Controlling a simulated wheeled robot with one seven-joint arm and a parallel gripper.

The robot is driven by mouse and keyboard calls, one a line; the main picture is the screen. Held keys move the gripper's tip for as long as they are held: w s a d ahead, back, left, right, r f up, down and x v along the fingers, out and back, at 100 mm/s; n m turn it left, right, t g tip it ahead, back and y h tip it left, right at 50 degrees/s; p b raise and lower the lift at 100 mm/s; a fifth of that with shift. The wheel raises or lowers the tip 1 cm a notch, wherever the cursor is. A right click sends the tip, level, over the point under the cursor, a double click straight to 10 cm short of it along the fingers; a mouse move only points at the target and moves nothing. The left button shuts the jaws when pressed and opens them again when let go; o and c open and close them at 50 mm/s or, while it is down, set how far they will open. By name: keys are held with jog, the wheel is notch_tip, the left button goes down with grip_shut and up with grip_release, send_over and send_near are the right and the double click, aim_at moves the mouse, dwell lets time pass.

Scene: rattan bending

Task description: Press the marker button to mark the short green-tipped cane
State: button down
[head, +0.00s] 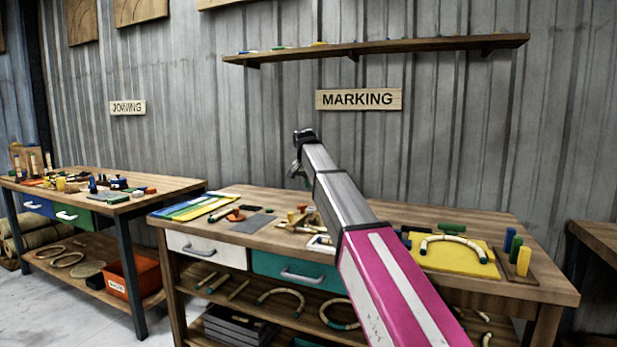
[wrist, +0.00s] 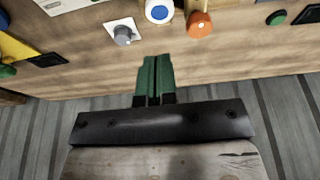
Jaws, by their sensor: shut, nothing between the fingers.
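My gripper (wrist: 155,78) has its two green fingers pressed together in the wrist view, empty, in front of the edge of a wooden bench. In the head view my arm hides most of it above the marking bench. I cannot tell which is the marker button.
The marking bench (head: 255,196) carries small pieces left of my arm and upright blue, green and yellow blocks (head: 523,262) at right. A joining bench (head: 165,183) stands left, with an orange bin (head: 132,277) below. A shelf (head: 380,47) hangs above.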

aim_at(311, 209)
jog(key=x, duration=0.5)
jog(key=s+x, duration=0.1)
jog(key=x, duration=0.1)
jog(key=shift+a+f, duration=0.15)
jog(key=shift+f, duration=0.3)
jog(key=shift+f, duration=1.15)
notch_tip(311, 209, up, 5)
jog(key=shift+w+f, duration=0.1)
jog(key=shift+w, duration=0.1)
jog(key=v, duration=0.9)
jog(key=shift+s+r, duration=0.2)
jog(key=shift+r, duration=0.15)
